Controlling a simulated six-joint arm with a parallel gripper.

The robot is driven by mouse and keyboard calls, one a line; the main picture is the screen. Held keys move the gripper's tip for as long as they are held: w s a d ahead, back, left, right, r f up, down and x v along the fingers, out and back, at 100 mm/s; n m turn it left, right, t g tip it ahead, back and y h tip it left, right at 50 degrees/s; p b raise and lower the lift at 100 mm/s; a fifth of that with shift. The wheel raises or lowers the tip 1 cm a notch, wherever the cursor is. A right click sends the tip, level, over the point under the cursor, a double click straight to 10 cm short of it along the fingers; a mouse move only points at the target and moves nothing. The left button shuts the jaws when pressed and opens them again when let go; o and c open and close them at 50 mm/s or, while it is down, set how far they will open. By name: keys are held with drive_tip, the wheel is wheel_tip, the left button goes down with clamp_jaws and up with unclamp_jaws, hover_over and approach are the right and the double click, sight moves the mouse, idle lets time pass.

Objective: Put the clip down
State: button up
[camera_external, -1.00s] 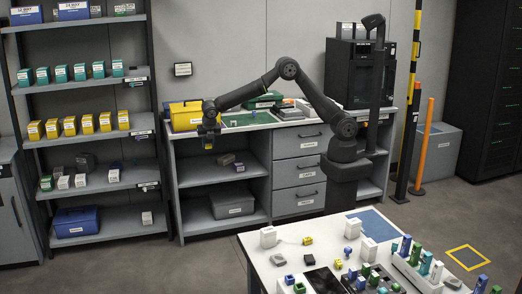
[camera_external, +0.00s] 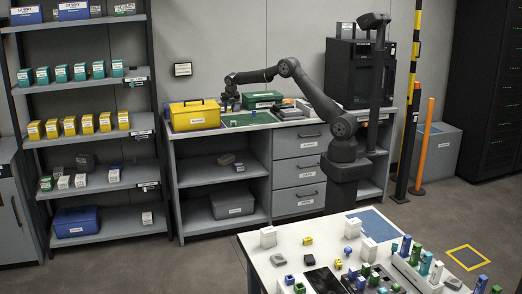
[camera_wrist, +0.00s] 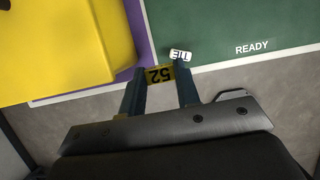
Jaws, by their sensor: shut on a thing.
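The clip (camera_wrist: 160,74) is a small yellow piece marked 52. In the wrist view it sits between the fingertips of my gripper (camera_wrist: 159,82), which is shut on it. In the external view my gripper (camera_external: 230,106) is low over the back bench, just right of the yellow toolbox. The clip cannot be made out there. In the wrist view the clip is near the front edge of the green mat (camera_wrist: 225,40), by its left corner and the purple strip (camera_wrist: 140,40). I cannot tell whether it touches the surface.
The yellow toolbox (camera_external: 195,115) stands close on the left, also large in the wrist view (camera_wrist: 60,50). A white TIE tag (camera_wrist: 180,55) lies beside the clip. A green case (camera_external: 263,99) stands behind the mat. The mat around the READY lettering (camera_wrist: 252,47) is clear.

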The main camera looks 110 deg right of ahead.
drive_tip(key=s+d+r, duration=0.1)
drive_tip(key=s+d, duration=0.6)
drive_tip(key=s, duration=0.5)
drive_tip(key=s+d, duration=0.8)
drive_tip(key=s, duration=0.4)
hover_over(241, 117)
drive_tip(key=f, duration=0.4)
drive_tip(key=a+f, duration=0.1)
drive_tip(key=f, duration=0.1)
drive_tip(key=shift+s+f, duration=0.1)
drive_tip(key=shift+s, duration=0.05)
drive_tip(key=shift+f, duration=2)
drive_tip(key=shift+f, duration=0.1)
drive_tip(key=o, duration=0.9)
drive_tip(key=v, duration=1.2)
